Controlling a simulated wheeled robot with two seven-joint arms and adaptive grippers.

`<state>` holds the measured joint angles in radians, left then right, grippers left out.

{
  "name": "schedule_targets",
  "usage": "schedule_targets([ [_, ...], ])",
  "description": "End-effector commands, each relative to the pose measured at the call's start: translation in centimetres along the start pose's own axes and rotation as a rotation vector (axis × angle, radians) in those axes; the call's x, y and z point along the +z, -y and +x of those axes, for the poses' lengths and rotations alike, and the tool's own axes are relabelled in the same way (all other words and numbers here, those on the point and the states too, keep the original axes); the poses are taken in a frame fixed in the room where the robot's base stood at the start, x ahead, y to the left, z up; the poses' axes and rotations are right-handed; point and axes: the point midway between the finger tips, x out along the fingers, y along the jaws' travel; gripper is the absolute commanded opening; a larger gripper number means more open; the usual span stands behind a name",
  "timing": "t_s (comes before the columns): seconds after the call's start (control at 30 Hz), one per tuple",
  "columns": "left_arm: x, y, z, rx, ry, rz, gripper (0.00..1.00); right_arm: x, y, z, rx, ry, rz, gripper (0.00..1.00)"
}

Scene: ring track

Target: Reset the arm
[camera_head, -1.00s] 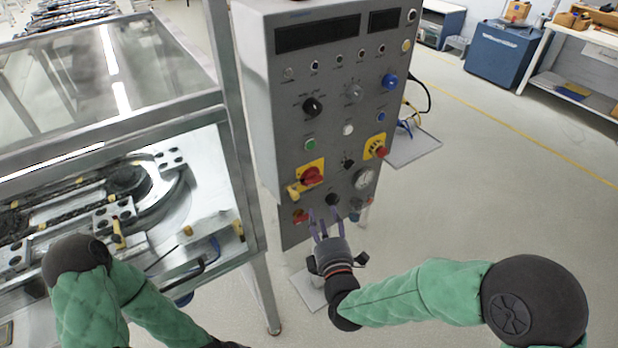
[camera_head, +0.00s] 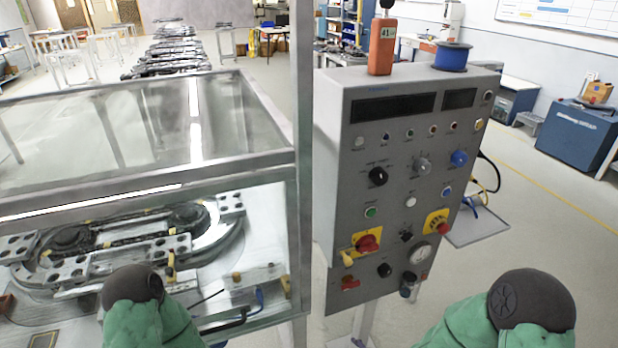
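My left arm, in a green sleeve with a dark joint cap, comes up from the bottom left in front of the track case. My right arm, in the same green sleeve, shows only at the bottom right. Neither gripper shows in the head view. A grey control panel (camera_head: 400,240) stands right of the middle, with knobs, buttons and a red rotary switch on a yellow plate (camera_head: 367,243). The oval ring track (camera_head: 130,236) lies inside a metal-framed glass case on the left.
An orange box (camera_head: 382,46) and a blue spool (camera_head: 451,56) stand on top of the panel. A metal post (camera_head: 303,150) rises between case and panel. A blue cabinet (camera_head: 580,138) stands at the far right.

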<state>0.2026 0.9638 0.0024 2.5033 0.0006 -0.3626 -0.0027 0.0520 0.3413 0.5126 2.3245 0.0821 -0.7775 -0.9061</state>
Motion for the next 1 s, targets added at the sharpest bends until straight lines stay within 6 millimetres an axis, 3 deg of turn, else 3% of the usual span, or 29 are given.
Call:
schedule_targets([
  [0.23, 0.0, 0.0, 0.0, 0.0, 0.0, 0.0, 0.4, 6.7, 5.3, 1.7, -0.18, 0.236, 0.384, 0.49],
  [0.5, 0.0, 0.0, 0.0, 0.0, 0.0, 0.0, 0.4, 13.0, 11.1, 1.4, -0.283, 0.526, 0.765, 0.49],
  [0.7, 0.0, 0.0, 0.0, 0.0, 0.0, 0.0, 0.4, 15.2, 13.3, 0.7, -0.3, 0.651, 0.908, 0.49],
  [0.97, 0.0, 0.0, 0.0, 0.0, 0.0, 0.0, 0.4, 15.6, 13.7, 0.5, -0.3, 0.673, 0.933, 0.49],
  [1.0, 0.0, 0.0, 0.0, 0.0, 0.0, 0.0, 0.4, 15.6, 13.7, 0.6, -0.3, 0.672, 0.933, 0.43],
])
